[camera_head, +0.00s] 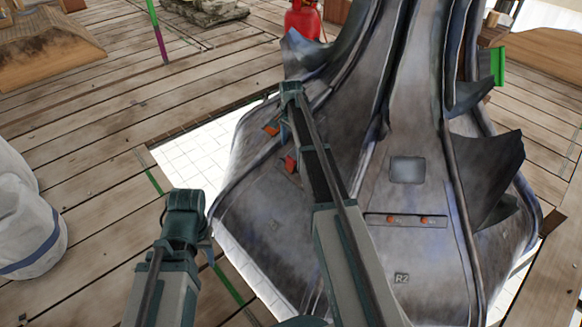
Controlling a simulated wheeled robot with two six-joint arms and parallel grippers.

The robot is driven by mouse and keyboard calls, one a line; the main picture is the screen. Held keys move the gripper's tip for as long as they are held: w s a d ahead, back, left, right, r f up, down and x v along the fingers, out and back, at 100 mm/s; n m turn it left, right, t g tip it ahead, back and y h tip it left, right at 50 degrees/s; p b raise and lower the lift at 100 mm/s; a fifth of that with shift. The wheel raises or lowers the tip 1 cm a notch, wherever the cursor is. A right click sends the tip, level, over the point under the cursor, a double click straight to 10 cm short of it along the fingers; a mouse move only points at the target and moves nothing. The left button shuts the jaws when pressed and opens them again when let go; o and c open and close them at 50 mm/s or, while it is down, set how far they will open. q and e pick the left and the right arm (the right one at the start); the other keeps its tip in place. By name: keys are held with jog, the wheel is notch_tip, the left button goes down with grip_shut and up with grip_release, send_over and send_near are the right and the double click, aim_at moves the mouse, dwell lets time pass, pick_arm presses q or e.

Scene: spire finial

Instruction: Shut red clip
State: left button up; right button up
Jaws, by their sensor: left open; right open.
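A small red clip-like part (290,163) sits on the left face of the grey metal spire (270,210), partly covered by my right arm. A smaller orange part (271,130) lies just above and left of it. My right gripper (286,124) is close to these parts at the spire's left side, open. Its fingertips are hard to make out, and I cannot tell whether it touches the red part. My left gripper (184,218) is open and empty, left of the spire over the planks and pale tiles, apart from the red part.
A plate with two orange studs (408,220) is on the spire's front face. Torn metal flaps (487,170) stick out at its right. A white sack (30,225) stands at the left edge. A red canister (302,20) is behind. Planks at left are mostly clear.

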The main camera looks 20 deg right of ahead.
aim_at(291, 160)
notch_tip(291, 160, down, 8)
jog(key=b, duration=0.7)
jog(key=shift+f, duration=0.15)
